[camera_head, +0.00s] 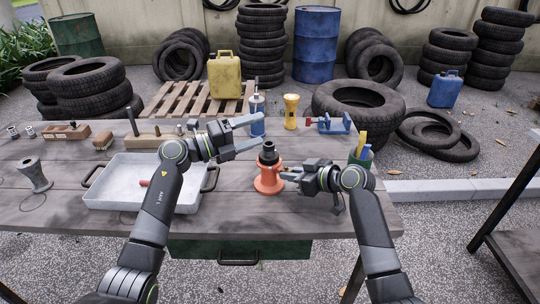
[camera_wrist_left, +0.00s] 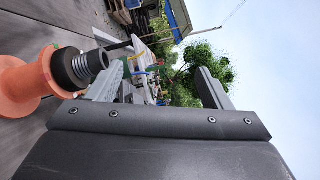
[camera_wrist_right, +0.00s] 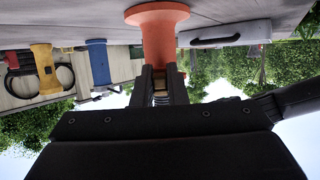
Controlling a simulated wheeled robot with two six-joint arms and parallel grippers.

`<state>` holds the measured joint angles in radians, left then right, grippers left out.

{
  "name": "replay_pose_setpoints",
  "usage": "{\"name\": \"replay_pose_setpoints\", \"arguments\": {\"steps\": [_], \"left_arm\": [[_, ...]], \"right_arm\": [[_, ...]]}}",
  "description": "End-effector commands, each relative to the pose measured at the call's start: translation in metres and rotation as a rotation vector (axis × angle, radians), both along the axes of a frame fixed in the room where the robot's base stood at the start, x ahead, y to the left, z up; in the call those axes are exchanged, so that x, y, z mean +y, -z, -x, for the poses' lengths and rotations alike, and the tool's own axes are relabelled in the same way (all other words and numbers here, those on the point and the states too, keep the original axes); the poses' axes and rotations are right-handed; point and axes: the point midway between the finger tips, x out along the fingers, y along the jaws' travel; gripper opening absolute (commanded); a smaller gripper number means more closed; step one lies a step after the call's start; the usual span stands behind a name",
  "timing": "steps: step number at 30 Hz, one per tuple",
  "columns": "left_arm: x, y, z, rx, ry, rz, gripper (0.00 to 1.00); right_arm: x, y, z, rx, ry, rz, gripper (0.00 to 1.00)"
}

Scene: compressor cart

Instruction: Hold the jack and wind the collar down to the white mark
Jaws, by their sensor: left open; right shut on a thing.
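The orange jack (camera_head: 267,182) stands upright on the table, and it also shows in the left wrist view (camera_wrist_left: 28,84) and the right wrist view (camera_wrist_right: 158,32). A black collar (camera_wrist_left: 67,69) sits at its top, with a grey threaded screw (camera_wrist_left: 95,62) sticking out above. My right gripper (camera_head: 284,174) is shut on the jack's body from the right, below the collar. My left gripper (camera_head: 260,132) is open and empty, above and slightly left of the screw, apart from the collar. I cannot make out a white mark.
A grey tray (camera_head: 128,203) with a red-handled item lies left of the jack. A grey flared stand (camera_head: 34,174) is farther left. Behind stand a blue bottle (camera_head: 257,118), a yellow flared object (camera_head: 291,112) and a blue vise (camera_head: 333,124).

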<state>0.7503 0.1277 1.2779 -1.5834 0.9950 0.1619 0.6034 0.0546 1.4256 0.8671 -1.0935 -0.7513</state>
Motion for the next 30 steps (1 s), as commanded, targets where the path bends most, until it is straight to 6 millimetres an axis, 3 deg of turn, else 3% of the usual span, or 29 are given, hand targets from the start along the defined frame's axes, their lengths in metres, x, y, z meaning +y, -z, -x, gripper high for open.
{"name": "replay_pose_setpoints", "arguments": {"steps": [8, 18, 24, 30], "left_arm": [[0.015, 0.02, 0.013, -0.419, -0.104, -0.215, 0.73], [0.037, 0.071, 0.026, -0.84, -0.216, -0.536, 0.73], [0.047, 0.094, 0.032, -0.989, -0.244, -0.679, 0.73], [0.047, 0.101, 0.032, -1.043, -0.252, -0.729, 0.73]], "right_arm": [[0.0, 0.0, 0.0, 0.0, 0.0, 0.0, 0.0], [0.0, 0.0, 0.0, 0.0, 0.0, 0.0, 0.0], [0.0, 0.0, 0.0, 0.0, 0.0, 0.0, 0.0], [0.0, 0.0, 0.0, 0.0, 0.0, 0.0, 0.0]]}}
